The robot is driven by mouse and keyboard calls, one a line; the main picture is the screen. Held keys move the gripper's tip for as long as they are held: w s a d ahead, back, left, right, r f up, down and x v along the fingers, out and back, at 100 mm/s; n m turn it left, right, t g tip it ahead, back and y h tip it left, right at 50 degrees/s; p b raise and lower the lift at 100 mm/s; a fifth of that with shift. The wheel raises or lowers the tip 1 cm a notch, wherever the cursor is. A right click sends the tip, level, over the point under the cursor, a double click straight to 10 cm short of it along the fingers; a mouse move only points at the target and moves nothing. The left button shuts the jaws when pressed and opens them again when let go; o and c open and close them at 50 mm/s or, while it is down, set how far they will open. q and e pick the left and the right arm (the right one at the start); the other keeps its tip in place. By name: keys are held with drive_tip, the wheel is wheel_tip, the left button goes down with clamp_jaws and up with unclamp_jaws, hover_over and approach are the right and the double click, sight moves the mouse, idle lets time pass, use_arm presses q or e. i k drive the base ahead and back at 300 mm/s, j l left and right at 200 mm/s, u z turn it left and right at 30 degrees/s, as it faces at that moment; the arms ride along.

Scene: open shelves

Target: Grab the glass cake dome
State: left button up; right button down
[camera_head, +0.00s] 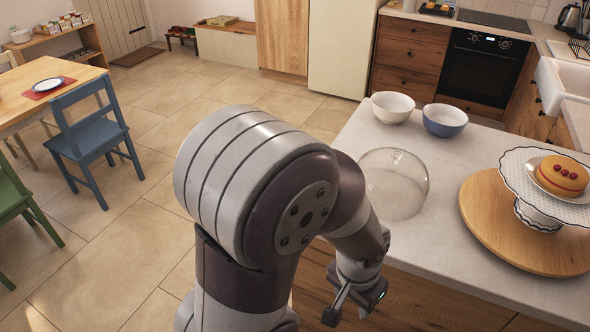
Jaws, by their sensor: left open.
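The clear glass cake dome (398,184) stands on the light counter, knob upward, left of the round wooden board. My left arm covers part of its left side. My left gripper (346,316) is open and points down in front of the counter's near edge, below and to the left of the dome and apart from it. My right gripper is out of view.
A white bowl (392,106) and a blue bowl (445,120) stand behind the dome. A blue chair (91,142) and table are at left.

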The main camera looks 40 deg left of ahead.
sight(397, 186)
drive_tip(key=u, duration=0.8)
